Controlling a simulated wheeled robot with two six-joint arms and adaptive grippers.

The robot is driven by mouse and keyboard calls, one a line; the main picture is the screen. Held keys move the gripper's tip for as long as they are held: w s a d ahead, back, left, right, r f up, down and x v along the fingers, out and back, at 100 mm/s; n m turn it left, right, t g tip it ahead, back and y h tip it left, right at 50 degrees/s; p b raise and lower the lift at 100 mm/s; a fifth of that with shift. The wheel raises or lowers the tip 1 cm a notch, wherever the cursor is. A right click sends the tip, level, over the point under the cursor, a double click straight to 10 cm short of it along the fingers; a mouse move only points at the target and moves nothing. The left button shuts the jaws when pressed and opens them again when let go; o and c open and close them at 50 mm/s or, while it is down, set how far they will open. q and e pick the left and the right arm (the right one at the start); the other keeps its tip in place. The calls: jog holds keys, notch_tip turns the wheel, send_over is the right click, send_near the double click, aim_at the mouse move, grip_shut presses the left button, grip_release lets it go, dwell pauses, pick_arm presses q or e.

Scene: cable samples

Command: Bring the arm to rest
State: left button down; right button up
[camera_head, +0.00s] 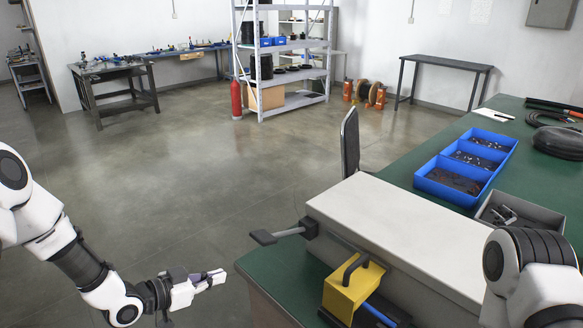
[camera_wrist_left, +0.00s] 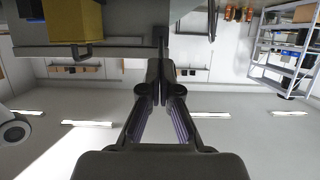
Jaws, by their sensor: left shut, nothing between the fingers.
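My left arm comes in from the left in the head view. Its gripper (camera_head: 216,277) is shut and empty, over the floor to the left of the green bench (camera_head: 258,284). In the left wrist view the gripper's fingers (camera_wrist_left: 160,66) meet with nothing between them. Part of my right arm (camera_head: 528,275) shows at the lower right of the head view, and its gripper is out of view.
On the bench are a white-topped machine with a side lever (camera_head: 273,236), a yellow block with a handle (camera_head: 347,293), blue bins (camera_head: 425,184) and a grey tray (camera_head: 548,221). Grey shelving (camera_head: 289,106) and a red extinguisher (camera_head: 236,100) stand far back. The middle floor is clear.

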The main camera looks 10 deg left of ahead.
pick_arm(q)
jog(key=s+d+f+n+g+y, duration=0.1)
jog(key=s+d+f+g+y, duration=0.15)
jog(key=s+f, duration=0.6)
jog(key=s+d+f+n+g+y, duration=0.1)
jog(key=s+d+f+g, duration=0.3)
jog(key=s+f, duration=0.5)
jog(key=s+a+f+n+g+y, duration=0.2)
jog(key=s+a+n, duration=0.1)
jog(key=s, duration=0.3)
jog(key=s+a+f+n+g+y, duration=0.1)
jog(key=s+a+n+g+y, duration=0.1)
jog(key=s, duration=0.5)
jog(key=shift+a+f+n+y, duration=0.35)
jog(key=shift+a+n, duration=0.15)
